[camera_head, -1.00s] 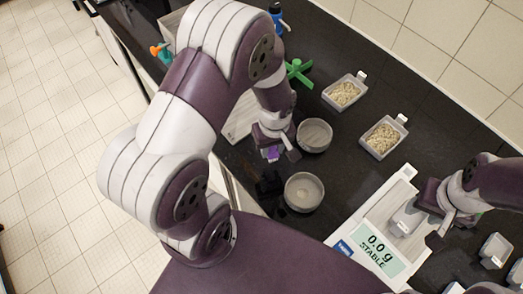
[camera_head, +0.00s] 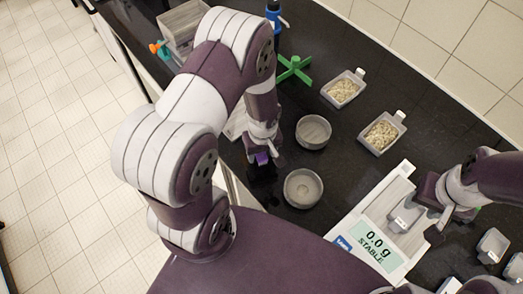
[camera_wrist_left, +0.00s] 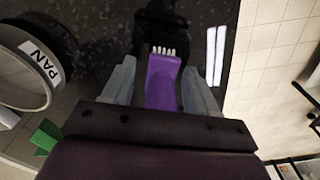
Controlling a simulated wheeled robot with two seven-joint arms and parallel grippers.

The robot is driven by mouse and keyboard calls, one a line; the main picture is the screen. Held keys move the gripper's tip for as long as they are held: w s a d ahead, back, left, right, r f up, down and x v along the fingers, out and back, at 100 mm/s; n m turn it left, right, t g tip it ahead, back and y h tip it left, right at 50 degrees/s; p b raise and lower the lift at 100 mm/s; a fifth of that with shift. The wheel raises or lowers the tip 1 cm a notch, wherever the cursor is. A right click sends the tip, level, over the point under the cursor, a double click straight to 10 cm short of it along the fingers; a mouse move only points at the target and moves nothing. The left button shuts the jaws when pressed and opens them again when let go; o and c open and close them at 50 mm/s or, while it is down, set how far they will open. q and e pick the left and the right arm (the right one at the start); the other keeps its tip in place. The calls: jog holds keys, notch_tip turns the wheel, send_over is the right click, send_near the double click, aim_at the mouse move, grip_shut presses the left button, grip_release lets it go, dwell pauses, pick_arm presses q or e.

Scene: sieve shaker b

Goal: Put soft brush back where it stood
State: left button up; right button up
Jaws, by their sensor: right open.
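The soft brush is purple with a row of pale bristles. In the left wrist view the brush (camera_wrist_left: 163,80) lies between the grey fingers of my left gripper (camera_wrist_left: 160,88), bristles pointing away past the fingertips. A narrow gap shows on its left side. In the head view my left gripper (camera_head: 262,150) is low over the counter's front edge, left of the two round pans, with a bit of purple brush (camera_head: 262,158) below it. A dark shape (camera_wrist_left: 160,28) lies beyond the bristles; I cannot tell what it is. My right gripper (camera_head: 440,213) is open at the balance, beside a small grey tray (camera_head: 404,217).
Two round pans (camera_head: 313,131) (camera_head: 303,188) stand right of my left gripper. A green cross-shaped piece (camera_head: 294,69) and two grain trays (camera_head: 344,88) (camera_head: 382,132) are farther back. My left arm covers part of the counter.

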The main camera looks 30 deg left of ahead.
pick_arm(q)
jog(key=shift+r, duration=0.2)
jog(key=r, duration=1.1)
jog(key=shift+s+d+r+b, duration=0.2)
jog(key=shift+r+b, duration=0.15)
jog(key=shift+b, duration=0.05)
jog(key=s+d+r+m+t, duration=0.1)
jog(key=s+r+m, duration=0.3)
jog(key=m, duration=0.5)
jog(key=shift+d+r, duration=0.5)
jog(key=shift+r, duration=0.15)
